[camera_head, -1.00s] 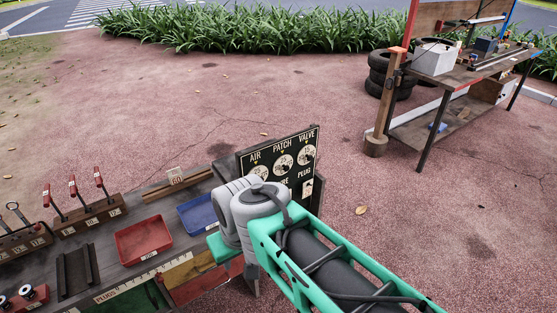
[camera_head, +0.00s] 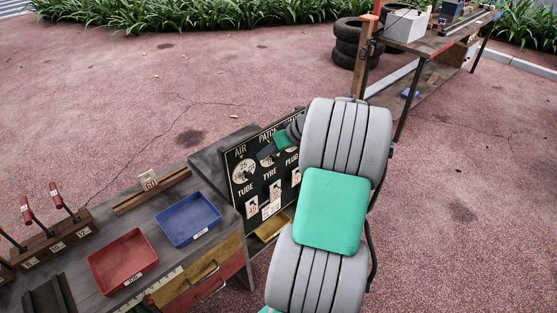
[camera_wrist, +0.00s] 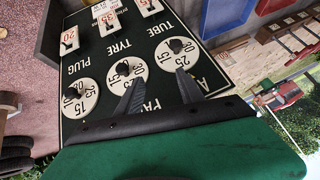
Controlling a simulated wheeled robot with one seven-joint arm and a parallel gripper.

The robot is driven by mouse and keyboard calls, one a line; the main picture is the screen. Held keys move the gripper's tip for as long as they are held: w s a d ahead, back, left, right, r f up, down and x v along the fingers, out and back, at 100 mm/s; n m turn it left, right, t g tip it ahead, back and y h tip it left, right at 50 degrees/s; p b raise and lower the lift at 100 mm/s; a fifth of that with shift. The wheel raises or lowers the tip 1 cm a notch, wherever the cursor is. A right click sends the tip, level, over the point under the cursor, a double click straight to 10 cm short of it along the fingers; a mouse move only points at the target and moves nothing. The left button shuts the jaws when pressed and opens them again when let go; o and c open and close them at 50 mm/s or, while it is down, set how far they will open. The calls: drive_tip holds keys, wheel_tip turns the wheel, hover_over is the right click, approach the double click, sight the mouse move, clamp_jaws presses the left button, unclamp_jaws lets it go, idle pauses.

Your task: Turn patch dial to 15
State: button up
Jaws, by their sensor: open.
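The black panel (camera_head: 232,186) stands upright at the right end of the cart. Its round white patch dial (camera_wrist: 114,84) is the middle one of three in the wrist view, which shows the panel upside down. A dark knob is at its centre; its pointer marker is hidden and I cannot tell its setting. My gripper (camera_wrist: 161,80) is open in front of the panel, one finger overlapping the patch dial and the other the air dial (camera_wrist: 178,54). No grip on a knob shows. In the head view my arm hides the valve dial and partly covers the patch dial.
The valve dial (camera_wrist: 80,99) lies beside the patch dial. Label plates and switches (camera_wrist: 110,22) occupy the panel's other half. A red tray (camera_head: 122,262) and a blue tray (camera_head: 188,218) lie on the cart top. Tyres (camera_head: 349,60) and a workbench (camera_head: 437,68) stand farther back.

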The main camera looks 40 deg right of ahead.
drive_tip(key=t, duration=0.1)
approach(276, 158)
drive_tip(key=x, duration=0.8)
drive_tip(key=shift+w+f, duration=0.1)
drive_tip(key=shift+f, duration=0.2)
drive_tip(key=shift+c, duration=0.5)
clamp_jaws()
